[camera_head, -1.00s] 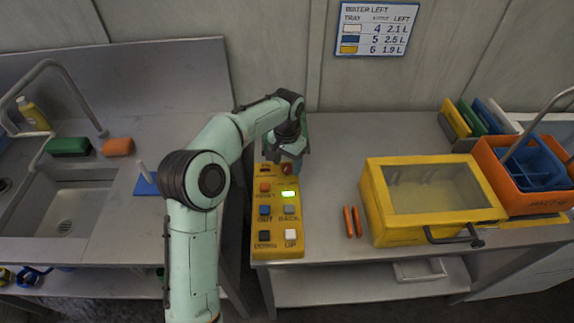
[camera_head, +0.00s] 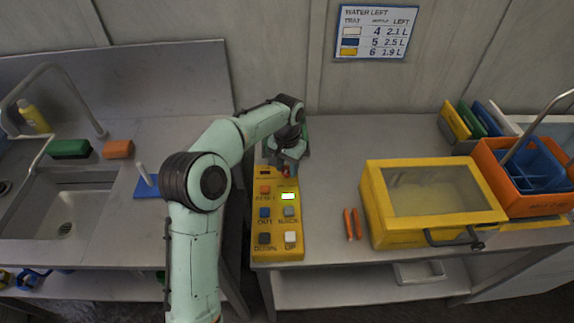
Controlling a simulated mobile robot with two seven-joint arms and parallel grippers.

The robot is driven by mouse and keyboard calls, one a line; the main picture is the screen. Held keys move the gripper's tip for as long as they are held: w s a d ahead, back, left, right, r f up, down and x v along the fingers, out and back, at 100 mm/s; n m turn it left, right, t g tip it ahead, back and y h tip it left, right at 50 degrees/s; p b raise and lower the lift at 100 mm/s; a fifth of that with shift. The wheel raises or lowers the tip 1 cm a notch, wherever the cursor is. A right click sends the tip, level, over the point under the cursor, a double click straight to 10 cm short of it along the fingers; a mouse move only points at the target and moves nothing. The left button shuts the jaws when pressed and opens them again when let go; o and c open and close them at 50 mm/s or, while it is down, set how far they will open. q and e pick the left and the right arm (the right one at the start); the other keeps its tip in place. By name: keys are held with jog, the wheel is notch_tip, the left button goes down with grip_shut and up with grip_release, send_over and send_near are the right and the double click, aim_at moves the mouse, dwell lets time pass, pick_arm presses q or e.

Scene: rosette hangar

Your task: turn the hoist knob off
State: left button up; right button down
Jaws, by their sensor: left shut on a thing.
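The hoist panel is a yellow control box (camera_head: 276,251) on the near left edge of the bench. It carries orange, blue, grey, dark and white buttons and a small lit display (camera_head: 288,196). A red knob (camera_head: 286,171) is at its far right corner, mostly hidden by my gripper. My left gripper (camera_head: 286,168) points down over that corner, shut on the red knob. The knob's exact angle cannot be seen. My right gripper is not in view.
Two orange sticks (camera_head: 352,224) lie right of the panel, beside a yellow case (camera_head: 375,215) with a clear lid. An orange crate (camera_head: 525,205) stands farther right. A sink (camera_head: 62,210) is at left.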

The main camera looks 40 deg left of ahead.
aim_at(287, 170)
pick_arm(q)
jog(key=n+p, duration=0.1)
jog(key=n, duration=0.4)
jog(key=shift+n, duration=0.4)
jog(key=n+p, duration=0.1)
jog(key=n, duration=0.4)
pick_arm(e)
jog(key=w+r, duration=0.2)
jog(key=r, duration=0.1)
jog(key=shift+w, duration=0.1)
pick_arm(q)
jog(key=shift+n, duration=0.4)
jog(key=o, duration=1)
jog(key=shift+o, duration=0.2)
notch_tip(287, 170, up, 13)
jog(key=p, duration=0.2)
jog(key=shift+r, duration=0.15)
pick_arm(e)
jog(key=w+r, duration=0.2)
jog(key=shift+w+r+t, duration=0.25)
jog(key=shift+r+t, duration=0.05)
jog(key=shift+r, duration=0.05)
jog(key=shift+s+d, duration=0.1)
